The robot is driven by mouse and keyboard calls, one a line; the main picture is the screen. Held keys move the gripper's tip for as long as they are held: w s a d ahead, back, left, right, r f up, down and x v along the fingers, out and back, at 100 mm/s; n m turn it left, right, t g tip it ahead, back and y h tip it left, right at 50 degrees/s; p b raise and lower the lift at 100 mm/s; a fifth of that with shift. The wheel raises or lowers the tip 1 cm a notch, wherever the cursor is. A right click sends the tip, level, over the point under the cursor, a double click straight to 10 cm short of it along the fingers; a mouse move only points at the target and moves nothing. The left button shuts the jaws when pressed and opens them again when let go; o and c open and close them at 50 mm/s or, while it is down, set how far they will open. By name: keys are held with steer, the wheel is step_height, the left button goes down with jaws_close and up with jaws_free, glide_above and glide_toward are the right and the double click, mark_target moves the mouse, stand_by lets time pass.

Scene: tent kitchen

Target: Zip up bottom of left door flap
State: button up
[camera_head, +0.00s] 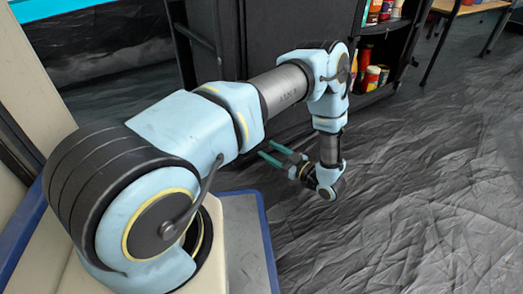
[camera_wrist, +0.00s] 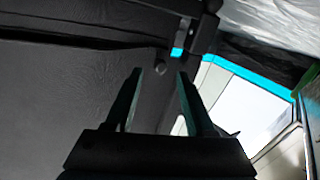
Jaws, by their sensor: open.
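My gripper (camera_head: 267,151) is open and empty, its two teal fingers apart and pointing left in the head view, low beside a dark cabinet. I cannot tell for certain which surface is the left door flap. No zipper or zipper pull can be made out.
The dark cabinet (camera_head: 285,30) stands behind my arm. Its open shelves at right hold several bottles and cans (camera_head: 373,77). A table (camera_head: 462,8) stands at the upper right. The wrinkled grey floor (camera_head: 430,170) is clear at right. The wrist view shows a cyan strip (camera_wrist: 225,64) around a bright opening.

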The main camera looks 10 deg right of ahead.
mark_target(257, 143)
steer(key=shift+b+x, duration=0.6)
steer(key=shift+x, duration=1.35)
steer(key=shift+c, duration=0.3)
jaws_close()
